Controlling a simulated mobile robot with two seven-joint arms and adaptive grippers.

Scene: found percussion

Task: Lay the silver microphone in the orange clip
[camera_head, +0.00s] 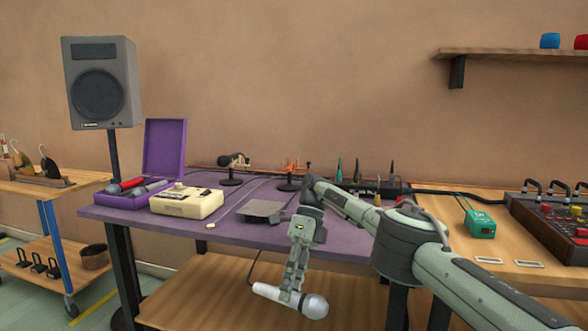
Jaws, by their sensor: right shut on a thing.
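The silver microphone (273,293) has a pale body and a rounded grey head at its right end. It hangs nearly level in front of the purple table's front edge, lower than the tabletop, with a thin dark cable rising from its left part. My right gripper (291,293) points down and is shut on the microphone's body. The orange clip (289,165) stands on a small dark round base at the back of the purple table, well behind and above the gripper. The clip is small in view, and I cannot make out whether anything lies in it. My left gripper is not in view.
The purple table (330,240) carries an open purple case (165,148) with microphones, a cream box (187,201), a grey wedge (262,210) and another dark stand (232,170). A green box (480,223) and a mixer stand right. A speaker (100,85) rises behind left.

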